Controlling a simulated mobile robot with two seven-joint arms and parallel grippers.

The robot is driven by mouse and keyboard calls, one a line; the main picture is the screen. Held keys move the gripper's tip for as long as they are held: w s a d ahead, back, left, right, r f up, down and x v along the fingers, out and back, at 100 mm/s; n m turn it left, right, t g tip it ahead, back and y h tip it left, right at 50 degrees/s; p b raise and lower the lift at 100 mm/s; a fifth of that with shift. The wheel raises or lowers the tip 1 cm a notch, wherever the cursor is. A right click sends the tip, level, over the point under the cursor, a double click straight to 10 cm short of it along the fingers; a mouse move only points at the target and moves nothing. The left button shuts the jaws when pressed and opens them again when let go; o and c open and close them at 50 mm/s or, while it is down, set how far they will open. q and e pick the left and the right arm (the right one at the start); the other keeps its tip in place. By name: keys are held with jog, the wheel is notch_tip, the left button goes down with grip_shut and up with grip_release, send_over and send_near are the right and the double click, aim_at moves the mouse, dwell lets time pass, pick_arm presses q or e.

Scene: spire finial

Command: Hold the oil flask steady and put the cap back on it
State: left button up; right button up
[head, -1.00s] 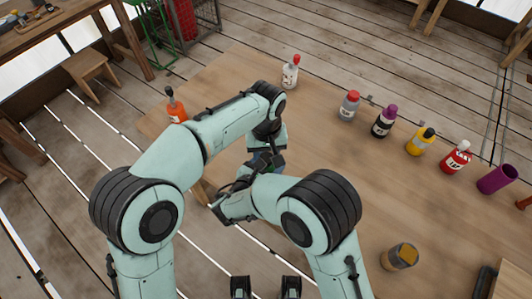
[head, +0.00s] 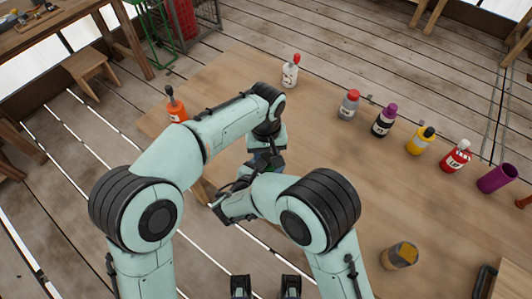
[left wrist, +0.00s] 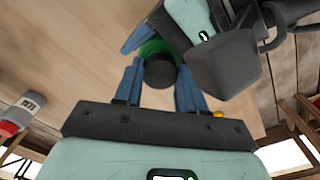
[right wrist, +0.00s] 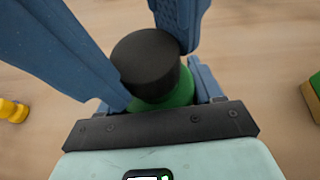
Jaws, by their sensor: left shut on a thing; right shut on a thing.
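The oil flask shows as a green body with a black cap above it. The flask (right wrist: 180,92) and cap (right wrist: 145,58) show in the right wrist view. The left wrist view also shows the green flask (left wrist: 153,47) and the cap (left wrist: 160,72). My left gripper (head: 262,160) points down, with its blue fingers shut on the cap's sides. My right gripper (right wrist: 163,90) comes in lower, its fingers shut around the green flask. The cap sits right over the flask's top; I cannot tell whether it is seated. In the head view my arms mostly hide both.
On the wooden table (head: 330,165) stand a white bottle (head: 290,75), a grey bottle (head: 348,108), a purple-capped bottle (head: 383,124), a yellow bottle (head: 419,144), a red bottle (head: 455,160) and a purple cup (head: 495,179). An orange bottle (head: 177,112) stands left. The table's middle is clear.

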pick_arm(q)
jog(key=shift+a+f, duration=0.2)
jog(key=shift+f, duration=0.75)
jog(key=shift+c, duration=0.3)
pick_arm(e)
jog(key=shift+a+r, duration=0.2)
jog(key=shift+r, duration=0.3)
pick_arm(q)
jog(key=o, duration=1)
jog(key=shift+s, duration=0.1)
pick_arm(e)
jog(key=shift+w, duration=0.1)
grip_shut()
pick_arm(q)
jog(key=shift+o, duration=0.4)
jog(key=shift+g, duration=0.3)
pick_arm(e)
jog(key=shift+w+d, duration=0.1)
jog(key=shift+d, duration=0.1)
pick_arm(q)
jog(key=shift+r, duration=0.15)
pick_arm(e)
jog(key=shift+d, duration=0.25)
pick_arm(q)
jog(key=r, duration=0.5)
jog(key=shift+s+d, duration=0.1)
jog(key=shift+d, duration=0.15)
pick_arm(e)
jog(key=shift+f, duration=0.45)
jog(key=shift+a+r, duration=0.1)
